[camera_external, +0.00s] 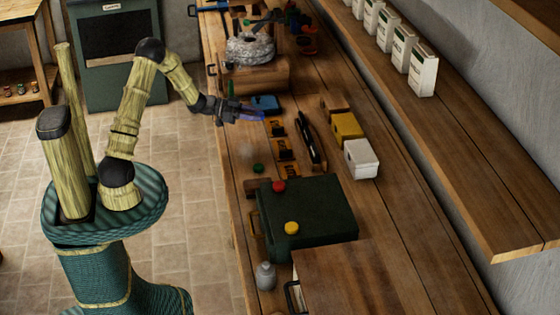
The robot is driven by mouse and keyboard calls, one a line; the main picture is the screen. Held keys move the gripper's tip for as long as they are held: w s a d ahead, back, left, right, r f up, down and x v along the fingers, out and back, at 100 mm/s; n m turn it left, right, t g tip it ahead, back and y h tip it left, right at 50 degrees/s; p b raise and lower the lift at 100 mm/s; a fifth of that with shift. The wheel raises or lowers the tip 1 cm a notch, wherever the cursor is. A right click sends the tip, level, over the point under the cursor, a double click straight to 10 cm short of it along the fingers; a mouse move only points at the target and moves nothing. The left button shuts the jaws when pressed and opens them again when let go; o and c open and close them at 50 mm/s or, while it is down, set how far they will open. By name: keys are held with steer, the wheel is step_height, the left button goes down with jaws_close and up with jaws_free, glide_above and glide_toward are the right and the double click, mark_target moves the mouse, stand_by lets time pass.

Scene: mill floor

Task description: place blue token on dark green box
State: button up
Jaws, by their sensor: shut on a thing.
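My gripper (248,114) is at the end of my outstretched arm, over the left part of the long wooden counter. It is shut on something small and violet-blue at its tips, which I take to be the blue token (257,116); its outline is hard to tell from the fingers. The dark green box (328,214) lies flat on the counter, nearer the camera than my gripper. A red token (278,186) and a yellow token (291,228) are on its top, towards the left side. The rest of the top is bare.
A blue block (265,102) lies just behind my gripper. A green token (258,168) lies on the counter left of several dark holders. Yellow (346,126) and white (361,158) boxes stand to the right. A grey bottle (265,275) stands near the front edge.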

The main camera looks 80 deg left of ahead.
steer(key=w+d+r+m+h+p, duration=0.1)
steer(key=w+d+r+p, duration=0.15)
steer(key=d, duration=0.45)
steer(key=w+d+r+m+h+p, duration=0.1)
steer(key=w+d+p, duration=0.15)
steer(key=d, duration=0.45)
step_height(320, 180, up, 6)
steer(key=m+g+h+p, duration=0.3)
steer(key=h+p, duration=0.1)
steer(key=p, duration=0.6)
glide_above(280, 213)
steer(key=shift+f, duration=0.25)
steer(key=shift+f+p, duration=0.4)
steer(key=shift+f, duration=2.5)
steer(key=shift+f, duration=0.1)
steer(key=shift+f+p, duration=0.55)
steer(key=shift+f, duration=1.4)
